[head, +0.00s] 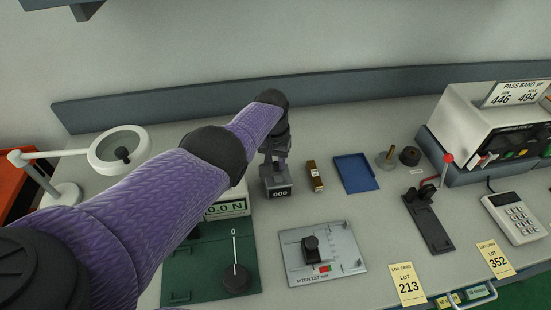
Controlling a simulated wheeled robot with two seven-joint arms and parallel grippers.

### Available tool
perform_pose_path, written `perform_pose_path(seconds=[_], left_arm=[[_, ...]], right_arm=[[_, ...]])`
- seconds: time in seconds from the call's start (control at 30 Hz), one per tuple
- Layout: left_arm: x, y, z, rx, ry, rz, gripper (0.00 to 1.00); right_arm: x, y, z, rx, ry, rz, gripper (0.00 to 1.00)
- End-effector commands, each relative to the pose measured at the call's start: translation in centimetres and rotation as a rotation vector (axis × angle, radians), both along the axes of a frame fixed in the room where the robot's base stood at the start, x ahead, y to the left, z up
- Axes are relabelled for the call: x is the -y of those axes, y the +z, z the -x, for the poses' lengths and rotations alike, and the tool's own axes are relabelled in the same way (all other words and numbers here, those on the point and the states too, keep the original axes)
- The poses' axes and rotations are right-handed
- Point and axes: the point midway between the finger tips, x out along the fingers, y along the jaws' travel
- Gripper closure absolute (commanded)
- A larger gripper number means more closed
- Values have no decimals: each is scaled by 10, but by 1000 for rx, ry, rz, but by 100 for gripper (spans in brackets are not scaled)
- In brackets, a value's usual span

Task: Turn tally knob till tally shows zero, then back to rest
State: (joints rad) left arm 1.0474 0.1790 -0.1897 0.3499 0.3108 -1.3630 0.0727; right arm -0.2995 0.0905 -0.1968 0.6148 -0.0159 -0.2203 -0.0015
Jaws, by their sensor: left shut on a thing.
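The tally (279,193) is a small dark box on the bench, near the middle of the head view. Its white-on-black display faces me and appears to read 000. My left arm reaches in from the left, and my left gripper (274,161) points down at the top of the tally. It is shut on the tally knob, which the fingers mostly hide. How far the knob is turned cannot be seen. My right gripper is not in view.
A brown block (314,176) stands close right of the tally, with a blue tray (356,172) beyond it. A grey plate with a black knob (311,247) and a green board (180,275) lie in front. A magnifier lamp (119,147) stands left.

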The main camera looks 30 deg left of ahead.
Motion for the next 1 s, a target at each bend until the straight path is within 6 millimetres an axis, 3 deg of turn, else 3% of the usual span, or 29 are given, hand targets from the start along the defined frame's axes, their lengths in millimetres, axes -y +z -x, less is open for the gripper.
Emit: perform_pose_path(seconds=[0.6,1.0], left_arm=[[0,2,-1,5,569,0,100],[1,2,-1,5,815,2,100]], right_arm=[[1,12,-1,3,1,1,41],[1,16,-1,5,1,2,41]])
